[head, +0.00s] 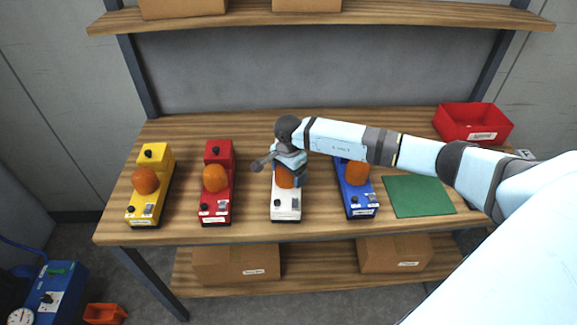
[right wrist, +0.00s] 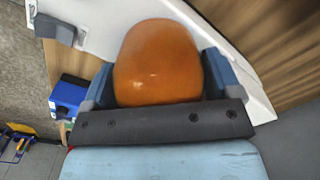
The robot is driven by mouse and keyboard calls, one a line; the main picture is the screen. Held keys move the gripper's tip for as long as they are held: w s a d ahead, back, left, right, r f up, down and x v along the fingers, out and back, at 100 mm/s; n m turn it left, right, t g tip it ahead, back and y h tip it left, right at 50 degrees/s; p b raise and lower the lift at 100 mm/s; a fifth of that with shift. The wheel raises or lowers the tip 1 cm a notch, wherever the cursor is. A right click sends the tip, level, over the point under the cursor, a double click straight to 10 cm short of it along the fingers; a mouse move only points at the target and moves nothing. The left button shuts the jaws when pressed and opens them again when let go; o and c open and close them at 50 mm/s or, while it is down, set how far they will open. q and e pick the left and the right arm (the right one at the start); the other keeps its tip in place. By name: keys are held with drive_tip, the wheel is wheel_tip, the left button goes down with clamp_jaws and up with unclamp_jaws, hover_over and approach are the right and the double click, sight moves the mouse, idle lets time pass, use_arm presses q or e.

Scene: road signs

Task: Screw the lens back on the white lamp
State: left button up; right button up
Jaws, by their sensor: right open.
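The white lamp (head: 286,208) stands on the bench between the red and blue lamps. Its orange lens (head: 284,180) sits at the lamp's top, partly hidden behind my right gripper (head: 290,166). In the right wrist view the orange lens (right wrist: 157,62) lies between the two blue-grey fingers of the right gripper (right wrist: 157,85), one on each side. The fingers are open around it. The white body (right wrist: 225,45) shows behind the lens. I cannot tell how the lens is seated. My left gripper is in neither view.
A yellow lamp (head: 152,190), a red lamp (head: 217,190) and a blue lamp (head: 357,195) stand beside it, each with an orange lens. A green mat (head: 418,197) lies bare at the right, with a red bin (head: 472,122) behind it.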

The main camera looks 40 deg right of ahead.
drive_tip(key=c, duration=0.7)
drive_tip(key=shift+m, duration=0.8)
drive_tip(key=shift+c, duration=0.2)
drive_tip(key=o, duration=1)
drive_tip(key=shift+o, duration=0.2)
